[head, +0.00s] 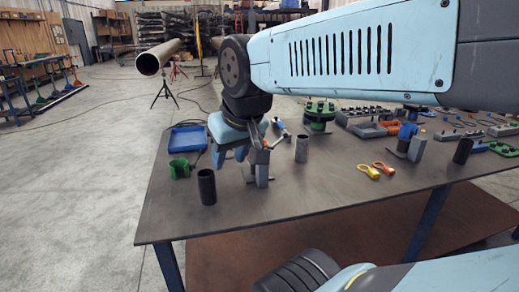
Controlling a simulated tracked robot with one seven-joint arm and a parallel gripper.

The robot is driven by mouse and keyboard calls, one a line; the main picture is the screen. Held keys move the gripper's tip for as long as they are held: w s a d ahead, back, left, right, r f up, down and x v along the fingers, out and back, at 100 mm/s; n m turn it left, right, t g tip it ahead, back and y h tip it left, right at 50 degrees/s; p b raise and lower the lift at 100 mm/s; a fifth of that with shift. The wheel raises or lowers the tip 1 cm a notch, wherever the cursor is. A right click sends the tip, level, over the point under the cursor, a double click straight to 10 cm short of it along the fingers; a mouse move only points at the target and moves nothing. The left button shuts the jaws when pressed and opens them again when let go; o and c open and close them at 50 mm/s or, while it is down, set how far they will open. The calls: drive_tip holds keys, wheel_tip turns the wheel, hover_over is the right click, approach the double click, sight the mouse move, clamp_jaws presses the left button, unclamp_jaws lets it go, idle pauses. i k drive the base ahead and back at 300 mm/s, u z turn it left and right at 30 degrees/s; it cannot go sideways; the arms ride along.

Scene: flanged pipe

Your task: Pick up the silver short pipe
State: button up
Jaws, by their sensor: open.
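The silver short pipe (302,149) stands upright on the dark table, a little right of my gripper. My gripper (231,156) hangs over the left part of the table, pointing down. It is open, and nothing shows between its fingers. A grey upright piece (261,165) is just right of the fingers, between them and the silver pipe; its outline partly merges with my wrist. A dark short pipe (207,187) stands upright near the front left edge, in front of my gripper.
The table (290,206) has bare room at its front. A green cup-like part (180,168) and blue tray (187,139) sit left. Yellow and orange rings (376,169), a grey-blue fixture (410,143), another dark pipe (463,150) and a green flanged part (319,113) lie right and behind.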

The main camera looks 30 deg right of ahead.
sight(303, 141)
drive_tip(key=z, duration=0.25)
drive_tip(key=i, duration=0.1)
drive_tip(key=u, duration=1.95)
drive_tip(key=k, duration=1.6)
drive_tip(key=z, duration=3.05)
drive_tip(key=k, duration=0.1)
drive_tip(key=u, duration=1)
drive_tip(key=i, duration=0.9)
